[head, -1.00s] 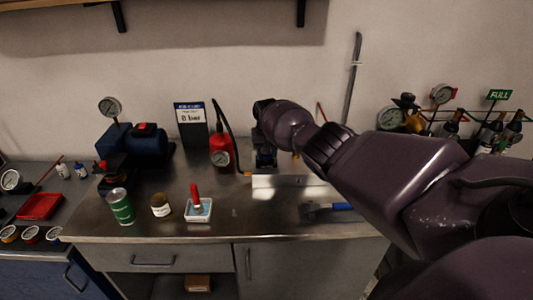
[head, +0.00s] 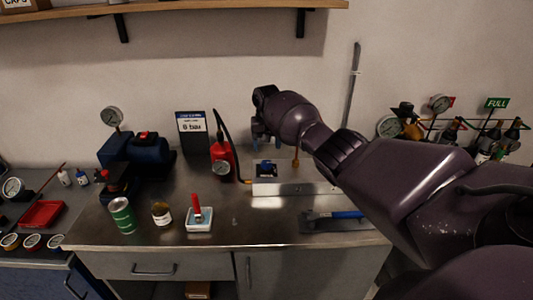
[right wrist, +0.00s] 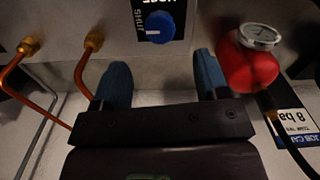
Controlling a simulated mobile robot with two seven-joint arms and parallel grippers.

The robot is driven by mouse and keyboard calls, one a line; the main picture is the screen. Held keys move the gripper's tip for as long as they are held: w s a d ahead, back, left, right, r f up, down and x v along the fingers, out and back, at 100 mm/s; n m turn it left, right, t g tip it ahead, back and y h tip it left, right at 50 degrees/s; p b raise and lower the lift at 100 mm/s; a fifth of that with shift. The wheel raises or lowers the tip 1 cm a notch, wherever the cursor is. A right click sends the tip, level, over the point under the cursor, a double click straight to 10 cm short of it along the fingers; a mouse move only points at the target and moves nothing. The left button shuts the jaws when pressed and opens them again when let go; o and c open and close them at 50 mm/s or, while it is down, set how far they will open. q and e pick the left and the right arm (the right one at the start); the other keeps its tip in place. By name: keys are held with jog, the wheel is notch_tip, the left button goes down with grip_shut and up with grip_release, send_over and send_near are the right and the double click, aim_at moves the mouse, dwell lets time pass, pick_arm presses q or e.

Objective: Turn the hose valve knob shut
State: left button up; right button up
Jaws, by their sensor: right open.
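The blue hose valve knob (right wrist: 159,27) sits on a dark label plate on the metal rig, at the top of the right wrist view. Its white mark points left, toward the side where the word SHUT is printed. In the head view the rig (head: 312,188) stands at the back of the bench, with the knob's dark plate (head: 265,170) small on it. My right gripper (right wrist: 162,72) is open, its two blue fingers apart and nothing between them. It is clear of the knob. In the head view it hangs above the rig, partly hidden by its wrist. My left gripper is out of view.
A red bottle with a gauge (head: 221,160) and black hose stands left of the rig. A blue-handled tool (head: 335,215) lies in front of it. A green can (head: 122,215), a jar (head: 161,213) and a white tray (head: 199,224) stand on the bench's left half.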

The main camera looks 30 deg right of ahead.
jog(key=shift+r, duration=1.55)
jog(key=w+a+r+n+t+h, duration=0.1)
jog(key=w+a+r+n+t, duration=0.45)
jog(key=w+r+t, duration=0.35)
jog(key=s+a+f+n+t+y, duration=0.25)
jog(key=s+a+f+t, duration=0.25)
jog(key=s+a+f, duration=0.4)
jog(key=s+f, duration=0.6)
jog(key=s, duration=0.6)
jog(key=s+f+m+g+h, duration=0.1)
jog(key=s+f, duration=0.7)
jog(key=s, duration=0.5)
jog(key=s+a+f+m+g+b, duration=0.1)
jog(key=s+f, duration=0.7)
jog(key=s, duration=0.6)
jog(key=shift+a+f+h, duration=0.15)
jog(key=shift+a+h, duration=0.2)
